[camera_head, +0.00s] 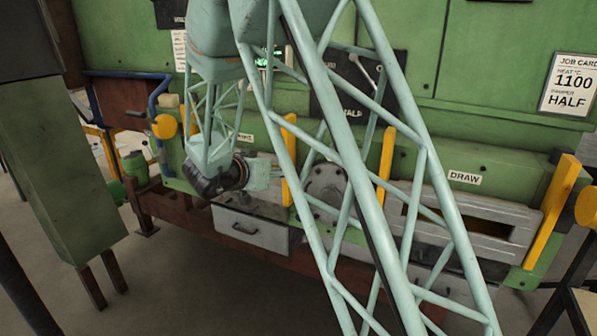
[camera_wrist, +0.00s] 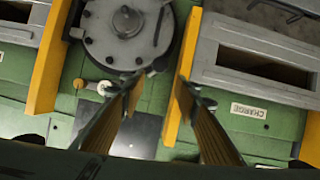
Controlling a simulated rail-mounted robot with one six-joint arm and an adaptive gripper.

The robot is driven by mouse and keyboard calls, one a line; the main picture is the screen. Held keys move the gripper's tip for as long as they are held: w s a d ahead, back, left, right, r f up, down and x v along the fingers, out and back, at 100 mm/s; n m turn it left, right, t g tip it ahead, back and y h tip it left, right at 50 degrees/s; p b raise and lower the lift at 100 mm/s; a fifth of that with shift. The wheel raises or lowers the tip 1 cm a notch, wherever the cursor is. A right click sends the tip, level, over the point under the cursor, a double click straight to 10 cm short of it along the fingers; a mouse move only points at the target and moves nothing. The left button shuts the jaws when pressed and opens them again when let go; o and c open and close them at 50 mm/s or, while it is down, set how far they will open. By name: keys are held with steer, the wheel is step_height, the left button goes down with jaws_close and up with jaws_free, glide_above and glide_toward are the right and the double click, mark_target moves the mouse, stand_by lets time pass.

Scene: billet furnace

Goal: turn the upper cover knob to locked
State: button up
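A round grey bolted cover (camera_wrist: 95,42) with a raised centre boss (camera_wrist: 127,20) shows at the top of the wrist view. It also shows behind my arm's lattice in the head view (camera_head: 327,184). A small pale knob (camera_wrist: 104,88) sits at the cover's edge, close to the left finger. I cannot tell whether it is the upper cover knob, or its setting. My gripper (camera_wrist: 160,80) is open, its two fingers apart with nothing between them. The left finger overlaps the cover's edge in the picture; contact cannot be told.
Yellow upright bars (camera_wrist: 184,70) flank the cover. A grey slotted charge door (camera_wrist: 262,65) lies right in the wrist view, by the CHARGE label (camera_wrist: 249,110). In the head view, the DRAW label (camera_head: 465,177) is at right and a grey drawer (camera_head: 250,230) below.

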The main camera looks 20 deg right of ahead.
steer(key=b+x, duration=0.2)
steer(key=x, duration=1.1)
steer(key=shift+d+f, duration=0.15)
steer(key=shift+f, duration=0.05)
steer(key=shift+c, duration=0.3)
steer(key=c, duration=0.5)
